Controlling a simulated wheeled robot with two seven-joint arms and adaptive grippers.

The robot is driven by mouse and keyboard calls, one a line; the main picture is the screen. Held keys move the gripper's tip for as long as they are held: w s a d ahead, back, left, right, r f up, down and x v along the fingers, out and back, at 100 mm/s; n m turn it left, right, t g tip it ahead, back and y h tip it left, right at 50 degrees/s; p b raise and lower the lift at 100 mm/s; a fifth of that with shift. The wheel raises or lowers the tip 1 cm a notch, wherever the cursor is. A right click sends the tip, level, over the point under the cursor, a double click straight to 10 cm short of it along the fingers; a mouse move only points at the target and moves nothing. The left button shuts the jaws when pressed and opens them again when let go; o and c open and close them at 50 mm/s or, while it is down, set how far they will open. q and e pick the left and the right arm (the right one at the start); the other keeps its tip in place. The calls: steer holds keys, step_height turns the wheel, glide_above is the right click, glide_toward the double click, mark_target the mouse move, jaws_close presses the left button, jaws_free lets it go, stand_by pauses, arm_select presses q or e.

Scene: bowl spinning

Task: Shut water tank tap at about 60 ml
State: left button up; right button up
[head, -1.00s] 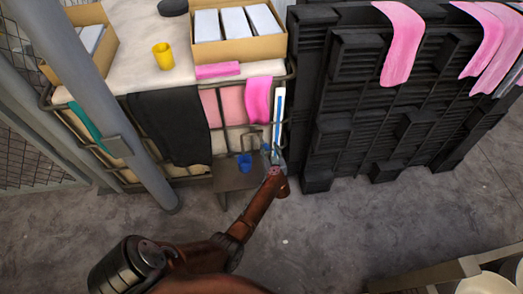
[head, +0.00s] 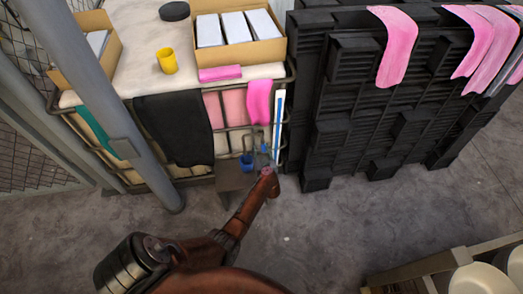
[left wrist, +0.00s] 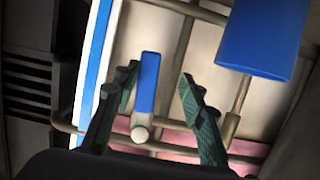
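The tap's blue handle (left wrist: 147,85) stands between the two fingers of my left gripper (left wrist: 150,98) in the left wrist view. The fingers are open with a gap on each side of the handle. In the head view the left gripper (head: 267,160) is at the cart's front, by the small blue tap (head: 264,148). The tall white and blue gauge strip (head: 279,120) stands just right of it; its level cannot be read. A blue cup (head: 247,162) is left of the gripper; it also shows in the left wrist view (left wrist: 262,38). My right gripper is not in view.
A low grey shelf (head: 235,183) is below the cup. Metal rails (left wrist: 190,12) run around the tap. A black cloth (head: 175,128) hangs on the cart front. A grey post (head: 110,110) is at left. The floor in front is clear.

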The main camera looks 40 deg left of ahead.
arm_select(q)
steer(key=shift+s+a, duration=0.15)
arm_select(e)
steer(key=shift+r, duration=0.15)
arm_select(q)
steer(key=shift+w+d, duration=0.35)
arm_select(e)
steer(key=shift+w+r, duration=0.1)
arm_select(q)
steer(key=p+v, duration=0.6)
steer(key=v, duration=0.2)
steer(key=shift+d+r, duration=0.15)
steer(key=shift+r, duration=0.2)
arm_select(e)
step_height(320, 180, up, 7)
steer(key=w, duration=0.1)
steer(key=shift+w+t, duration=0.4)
arm_select(q)
steer(key=shift+s, duration=0.1)
